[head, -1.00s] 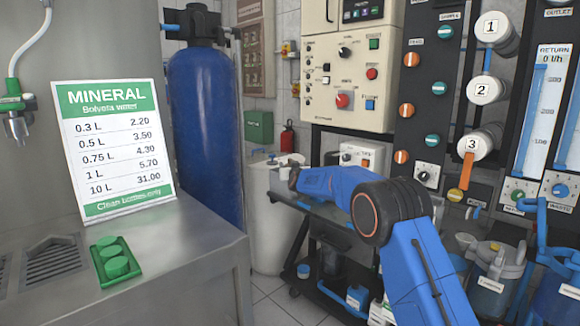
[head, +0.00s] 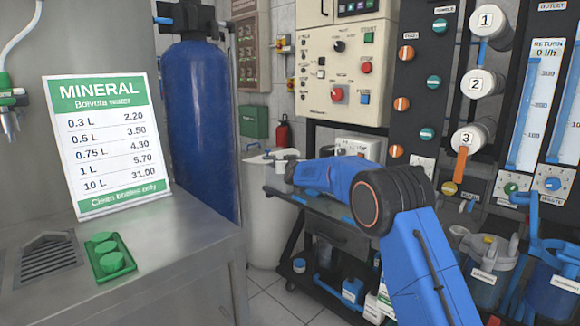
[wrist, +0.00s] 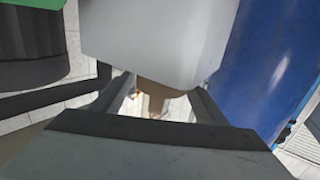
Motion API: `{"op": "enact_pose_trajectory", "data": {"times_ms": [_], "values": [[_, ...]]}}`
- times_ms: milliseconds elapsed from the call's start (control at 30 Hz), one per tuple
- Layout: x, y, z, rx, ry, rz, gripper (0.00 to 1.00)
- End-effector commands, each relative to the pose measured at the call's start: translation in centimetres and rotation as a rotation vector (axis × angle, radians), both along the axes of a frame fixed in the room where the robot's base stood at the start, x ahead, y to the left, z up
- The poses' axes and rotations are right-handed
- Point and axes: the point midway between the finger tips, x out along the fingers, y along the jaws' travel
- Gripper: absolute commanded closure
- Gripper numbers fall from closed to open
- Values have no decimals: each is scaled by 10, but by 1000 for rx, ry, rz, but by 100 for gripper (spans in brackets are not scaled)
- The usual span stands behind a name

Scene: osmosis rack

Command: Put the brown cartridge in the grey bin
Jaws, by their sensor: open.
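My gripper (head: 283,168) is at the left end of my outstretched blue arm, small and partly hidden by it, by a white drum. In the wrist view my gripper (wrist: 163,98) is open, its two dark fingers apart. A tan-brown patch (wrist: 152,97) shows between them below a large pale surface; I cannot tell whether it is the brown cartridge or whether anything touches it. I cannot make out the brown cartridge or a grey bin for certain in the head view.
The white drum (head: 262,225) stands beside a tall blue tank (head: 200,120). A dark cart (head: 325,215) is under my arm. A steel counter (head: 190,240) with a price sign (head: 108,145) is at the left. A panel with valves (head: 415,110) and jugs (head: 485,270) are at the right.

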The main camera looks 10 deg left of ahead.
Motion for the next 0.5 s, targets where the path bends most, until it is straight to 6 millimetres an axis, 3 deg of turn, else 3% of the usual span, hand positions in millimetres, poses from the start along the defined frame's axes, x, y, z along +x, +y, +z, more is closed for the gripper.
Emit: {"op": "enact_pose_trajectory", "data": {"times_ms": [500], "values": [[-74, -25, 4, 0, 0, 0, 33]]}}
